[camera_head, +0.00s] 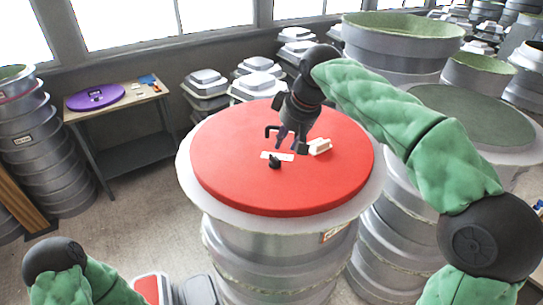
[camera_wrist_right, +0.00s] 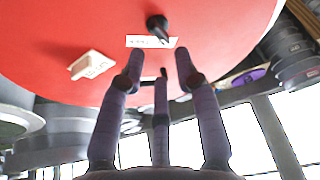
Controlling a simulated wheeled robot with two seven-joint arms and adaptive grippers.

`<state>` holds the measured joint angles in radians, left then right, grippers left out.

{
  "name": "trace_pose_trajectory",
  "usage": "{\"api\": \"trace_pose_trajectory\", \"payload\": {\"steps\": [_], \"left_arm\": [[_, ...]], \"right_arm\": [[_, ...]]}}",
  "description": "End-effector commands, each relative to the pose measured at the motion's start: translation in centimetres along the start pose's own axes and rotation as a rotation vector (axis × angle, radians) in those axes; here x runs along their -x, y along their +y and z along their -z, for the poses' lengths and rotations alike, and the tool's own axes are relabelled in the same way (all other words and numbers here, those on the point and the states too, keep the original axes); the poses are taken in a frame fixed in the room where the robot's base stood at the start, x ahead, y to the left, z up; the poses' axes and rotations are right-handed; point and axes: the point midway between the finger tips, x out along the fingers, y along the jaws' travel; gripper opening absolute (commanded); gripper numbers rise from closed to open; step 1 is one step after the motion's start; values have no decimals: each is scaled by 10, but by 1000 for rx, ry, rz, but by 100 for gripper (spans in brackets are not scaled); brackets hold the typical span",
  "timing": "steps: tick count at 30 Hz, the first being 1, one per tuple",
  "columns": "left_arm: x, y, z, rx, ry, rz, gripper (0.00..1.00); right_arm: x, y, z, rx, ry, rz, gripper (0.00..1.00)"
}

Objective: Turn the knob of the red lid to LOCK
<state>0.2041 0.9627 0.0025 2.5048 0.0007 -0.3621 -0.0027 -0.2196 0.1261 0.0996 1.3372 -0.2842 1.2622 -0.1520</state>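The red lid (camera_head: 235,175) is a large round disc on top of a ribbed grey mould in the head view. A small black knob (camera_head: 275,162) stands on it, beside a flat white label (camera_head: 278,156). The knob (camera_wrist_right: 157,26) and label (camera_wrist_right: 150,42) also show in the right wrist view; the label's print is too small to read. My right gripper (camera_head: 286,143) is above the lid near the knob, with its fingers (camera_wrist_right: 157,70) spread and nothing between them. The knob lies beyond the fingertips. My left gripper is out of view.
A white block (camera_head: 320,147) with lettering sits on the lid, right of the label; it also shows in the wrist view (camera_wrist_right: 92,66). A side table (camera_head: 120,108) holds a purple disc (camera_head: 95,97). Stacked grey moulds (camera_head: 45,145) crowd the sides.

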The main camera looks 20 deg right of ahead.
Motion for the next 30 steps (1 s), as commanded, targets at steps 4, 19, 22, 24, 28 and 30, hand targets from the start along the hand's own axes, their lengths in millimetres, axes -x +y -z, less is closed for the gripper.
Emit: {"api": "trace_pose_trajectory", "payload": {"steps": [4, 19, 22, 24, 28, 30], "left_arm": [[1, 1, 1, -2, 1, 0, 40], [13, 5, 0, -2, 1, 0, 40], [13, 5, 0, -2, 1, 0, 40], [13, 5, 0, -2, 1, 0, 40], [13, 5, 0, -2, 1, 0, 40], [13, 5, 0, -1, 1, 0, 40]], "right_arm": [[-25, 0, -2, 0, -8, 1, 33], [-96, 0, -1, -1, -4, 0, 33], [-100, 0, -1, -1, -3, 0, 33], [-102, 0, -1, -1, -3, 0, 33], [-102, -1, -1, -1, -3, 0, 33], [-102, -1, -1, -1, -3, 0, 33]]}}
